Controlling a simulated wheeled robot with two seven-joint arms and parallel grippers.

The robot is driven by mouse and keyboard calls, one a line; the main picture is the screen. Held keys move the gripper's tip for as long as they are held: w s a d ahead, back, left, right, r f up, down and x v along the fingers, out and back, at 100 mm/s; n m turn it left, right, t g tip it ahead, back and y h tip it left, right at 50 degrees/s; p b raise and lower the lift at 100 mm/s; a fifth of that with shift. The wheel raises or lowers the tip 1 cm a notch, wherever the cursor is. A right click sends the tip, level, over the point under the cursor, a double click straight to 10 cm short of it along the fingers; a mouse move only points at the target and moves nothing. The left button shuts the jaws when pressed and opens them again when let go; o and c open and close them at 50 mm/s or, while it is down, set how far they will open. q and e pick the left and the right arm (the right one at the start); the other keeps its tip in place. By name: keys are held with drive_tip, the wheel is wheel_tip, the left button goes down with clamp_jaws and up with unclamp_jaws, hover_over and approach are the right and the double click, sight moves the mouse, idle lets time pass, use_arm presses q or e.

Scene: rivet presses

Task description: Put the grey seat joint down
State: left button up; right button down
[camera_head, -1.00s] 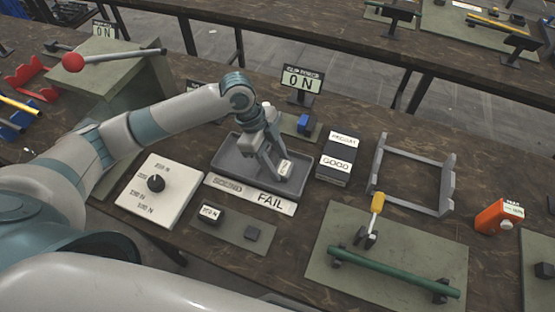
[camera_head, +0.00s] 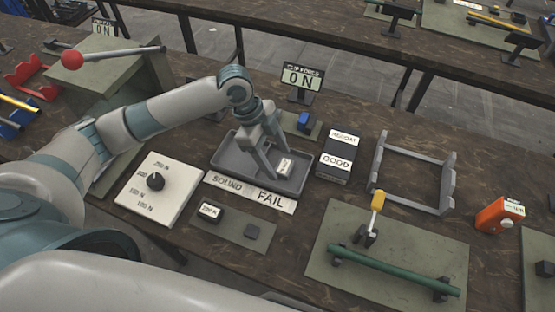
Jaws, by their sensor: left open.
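My left gripper (camera_head: 275,164) reaches down into a dark grey tray (camera_head: 222,163) in the middle of the bench. Its fingers are apart. A small grey piece with a white label (camera_head: 284,167) is in the tray at the fingertips and looks like the seat joint. The fingers partly hide it, and I cannot tell whether either one touches it. The strip along the tray's front edge reads SOUND (camera_head: 228,186) and FAIL (camera_head: 271,199). My right gripper is not in view.
A dial box (camera_head: 160,190) stands left of the tray. A dark block labelled GOOD (camera_head: 336,166) and a grey frame (camera_head: 449,180) stand to the right. An ON sign (camera_head: 301,78) is behind. A green mat (camera_head: 400,235) holding a green bar lies at front right.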

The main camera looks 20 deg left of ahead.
use_arm(q)
drive_tip(key=b+v, duration=0.1)
drive_tip(key=v, duration=0.9)
drive_tip(key=shift+r+b, duration=0.35)
drive_tip(key=shift+b, duration=0.05)
drive_tip(key=shift+a, duration=0.15)
drive_tip(key=shift+s, duration=0.1)
